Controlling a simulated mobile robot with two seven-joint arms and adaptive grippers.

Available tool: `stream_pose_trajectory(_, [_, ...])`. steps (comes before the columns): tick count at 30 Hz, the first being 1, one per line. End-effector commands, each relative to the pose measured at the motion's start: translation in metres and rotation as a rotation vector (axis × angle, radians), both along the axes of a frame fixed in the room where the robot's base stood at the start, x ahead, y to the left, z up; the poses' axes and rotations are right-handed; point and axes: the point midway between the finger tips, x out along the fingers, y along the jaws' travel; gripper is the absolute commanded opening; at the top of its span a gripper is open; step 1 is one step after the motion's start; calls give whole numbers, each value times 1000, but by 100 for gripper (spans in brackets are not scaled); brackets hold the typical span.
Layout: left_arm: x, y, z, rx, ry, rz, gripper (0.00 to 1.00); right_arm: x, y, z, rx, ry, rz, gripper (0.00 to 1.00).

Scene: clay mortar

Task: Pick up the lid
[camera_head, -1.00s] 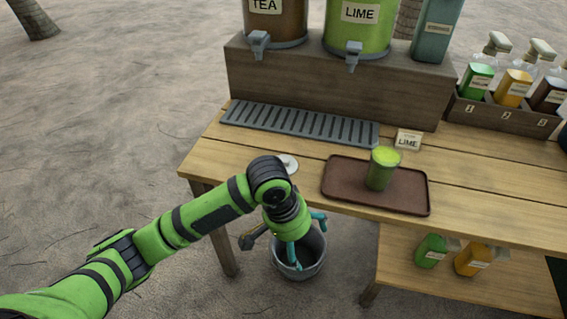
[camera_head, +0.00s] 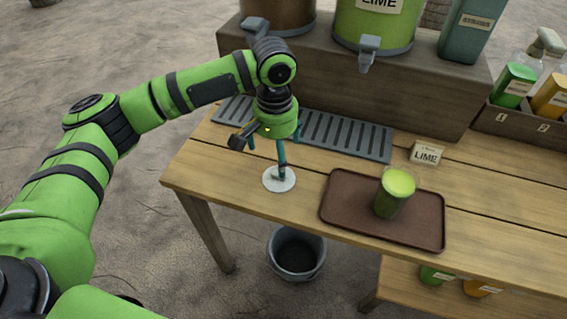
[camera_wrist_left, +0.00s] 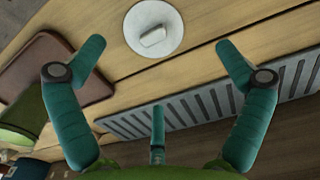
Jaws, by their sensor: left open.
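The lid (camera_head: 271,183) is a flat white disc lying on the wooden table near its left front edge. In the left wrist view the lid (camera_wrist_left: 136,21) shows a small raised handle on top and lies at the top of the picture. My left gripper (camera_head: 276,162) is above the table, over or just behind the lid, pointing down. In the wrist view its teal fingers (camera_wrist_left: 158,50) are spread wide with nothing between them, and the lid is ahead of the fingertips. My right gripper does not show.
A brown tray (camera_head: 340,221) with a cup of green drink (camera_head: 391,199) stands right of the lid. A grey slotted drip grate (camera_head: 345,134) lies behind, below the lime dispenser (camera_head: 374,25). A bucket (camera_head: 297,252) sits on the ground.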

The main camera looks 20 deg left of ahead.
Motion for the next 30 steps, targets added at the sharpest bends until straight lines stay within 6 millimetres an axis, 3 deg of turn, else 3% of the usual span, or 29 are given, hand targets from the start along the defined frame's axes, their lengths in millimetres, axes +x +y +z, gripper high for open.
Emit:
stream_pose_trajectory(6, [0, -3, -26, 2, 3, -1, 100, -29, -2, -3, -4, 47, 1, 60])
stream_pose_trajectory(10, [0, -6, -46, 2, 3, -1, 100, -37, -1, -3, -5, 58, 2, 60])
stream_pose_trajectory(15, [0, -6, -63, 1, 0, -1, 100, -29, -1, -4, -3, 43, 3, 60])
stream_pose_trajectory(22, [0, -6, -65, 2, 0, -2, 100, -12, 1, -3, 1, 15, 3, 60])
stream_pose_trajectory(28, [0, -6, -64, 1, 0, -3, 68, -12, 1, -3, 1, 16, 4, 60])
stream_pose_trajectory(30, [0, -6, -64, 1, 0, -3, 68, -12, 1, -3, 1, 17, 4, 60])
